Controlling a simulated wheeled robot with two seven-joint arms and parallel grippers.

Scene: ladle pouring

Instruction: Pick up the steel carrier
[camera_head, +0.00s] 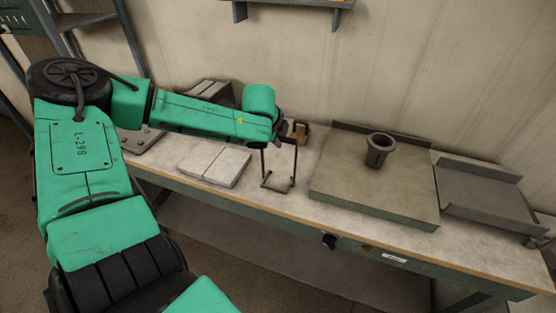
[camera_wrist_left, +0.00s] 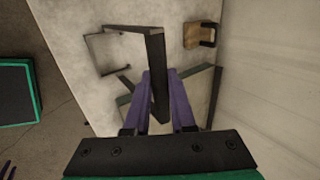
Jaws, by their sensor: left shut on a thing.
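The steel carrier (camera_head: 264,166) is a thin dark open frame with tall uprights and a bar at the foot. It hangs below my left gripper (camera_head: 279,136) in the head view, upright over the table. In the left wrist view the carrier's dark top bar (camera_wrist_left: 156,48) runs between the purple fingers of my left gripper (camera_wrist_left: 158,88), which are shut on it. The lower frame (camera_wrist_left: 92,50) shows beyond over the pale tabletop. I cannot tell whether its foot touches the table.
Pale slabs (camera_head: 228,167) lie left of the carrier on the workbench (camera_head: 300,203). A small brown block (camera_head: 302,129) stands behind. To the right are a broad raised plate (camera_head: 345,190) bearing a dark flanged cup (camera_head: 379,152) and a shallow grey tray (camera_head: 485,197). The wall closes the back.

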